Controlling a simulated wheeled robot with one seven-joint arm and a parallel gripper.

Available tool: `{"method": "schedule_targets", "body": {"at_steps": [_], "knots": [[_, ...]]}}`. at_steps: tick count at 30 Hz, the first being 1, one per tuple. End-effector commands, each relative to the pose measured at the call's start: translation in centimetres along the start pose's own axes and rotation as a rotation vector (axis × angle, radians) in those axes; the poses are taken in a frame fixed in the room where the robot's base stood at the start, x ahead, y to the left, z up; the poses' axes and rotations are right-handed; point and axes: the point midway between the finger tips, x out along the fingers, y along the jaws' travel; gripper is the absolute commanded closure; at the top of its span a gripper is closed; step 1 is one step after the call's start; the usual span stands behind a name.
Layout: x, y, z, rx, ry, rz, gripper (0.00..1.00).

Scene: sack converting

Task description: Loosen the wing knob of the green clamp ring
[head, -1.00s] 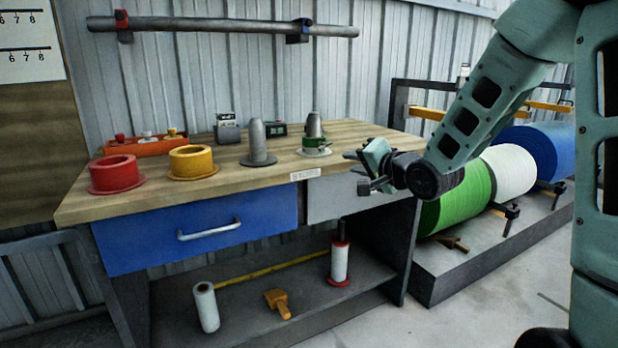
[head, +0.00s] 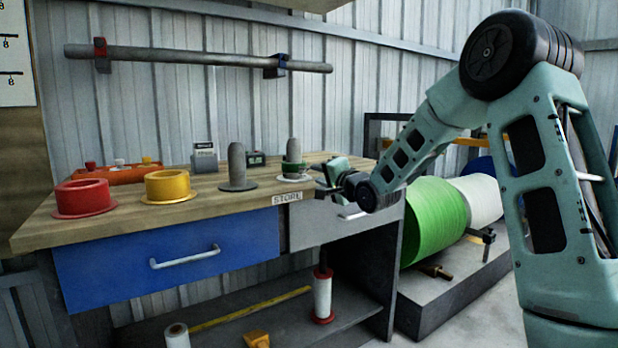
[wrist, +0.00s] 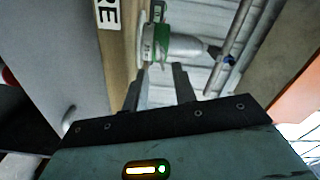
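The green clamp ring (head: 292,168) sits around the foot of a grey tapered post (head: 294,149) at the right of the bench top, on a pale round flange. My gripper (head: 322,178) is just right of the ring and nearer me, over the bench's front edge. In the wrist view the green clamp ring (wrist: 161,42) lies straight beyond the fingertips, with the post running to the right. My gripper (wrist: 162,68) is open, with an empty gap between its two fingers and the ring apart from them. I cannot clearly tell the wing knob from the ring's other small parts.
A second grey post (head: 237,165) stands left of the ring, then a yellow ring (head: 168,187) and a red ring (head: 82,199). An orange tray (head: 105,174) lies behind them. A green roll (head: 433,222) stands right of the bench (head: 225,197).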

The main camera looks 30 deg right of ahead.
Motion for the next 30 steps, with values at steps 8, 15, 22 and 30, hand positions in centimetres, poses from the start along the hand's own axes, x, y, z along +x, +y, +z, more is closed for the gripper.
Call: {"method": "schedule_targets", "body": {"at_steps": [8, 15, 22, 30], "knots": [[4.5, 0.1, 0.1, 0.000, -0.001, -0.001, 0.73], [5.7, 0.0, 0.0, 0.000, 0.000, 0.000, 0.73], [5.7, 0.0, 0.0, 0.000, 0.000, 0.001, 0.73], [5.7, 0.0, 0.0, -0.001, 0.000, 0.000, 1.00]]}}
